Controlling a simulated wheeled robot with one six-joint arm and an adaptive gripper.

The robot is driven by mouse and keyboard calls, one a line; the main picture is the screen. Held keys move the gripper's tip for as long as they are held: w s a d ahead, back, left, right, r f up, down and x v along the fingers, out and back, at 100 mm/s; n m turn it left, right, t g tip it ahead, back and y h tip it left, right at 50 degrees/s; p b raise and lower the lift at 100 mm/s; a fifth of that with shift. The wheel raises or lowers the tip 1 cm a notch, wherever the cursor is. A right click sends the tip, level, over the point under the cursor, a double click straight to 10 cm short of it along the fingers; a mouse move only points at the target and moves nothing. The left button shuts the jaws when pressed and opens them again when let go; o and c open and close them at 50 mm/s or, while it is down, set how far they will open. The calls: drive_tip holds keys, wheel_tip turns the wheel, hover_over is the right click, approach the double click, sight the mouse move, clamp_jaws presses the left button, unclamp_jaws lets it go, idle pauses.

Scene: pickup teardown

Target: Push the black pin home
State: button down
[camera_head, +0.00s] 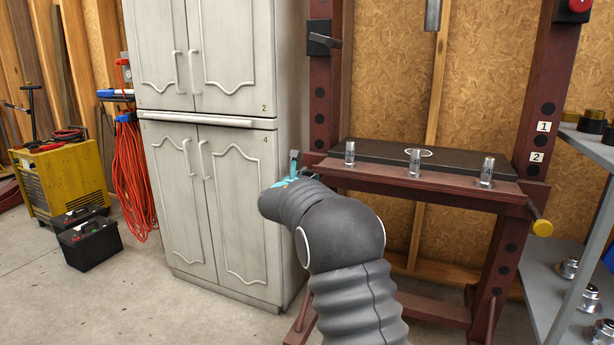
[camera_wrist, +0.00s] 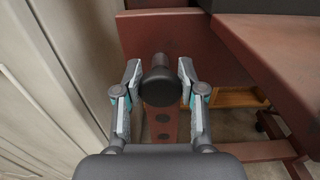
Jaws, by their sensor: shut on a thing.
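The black pin (camera_wrist: 160,88) shows in the wrist view as a dark cylinder with its round end facing me. My gripper (camera_wrist: 159,74) is shut on the pin, one pad on each side. In the head view my gripper (camera_head: 289,180) is at the press's left post, mostly behind my own wrist. The pin is hidden in that view.
The press bed (camera_head: 425,160) holds several metal fittings, just right of my gripper. A pale cabinet (camera_head: 225,190) stands close on the left. A grey shelf (camera_head: 560,300) stands at the far right.

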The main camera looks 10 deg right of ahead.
drive_tip(key=c, duration=0.7)
unclamp_jaws()
drive_tip(key=shift+w, duration=0.1)
drive_tip(key=v, duration=1.2)
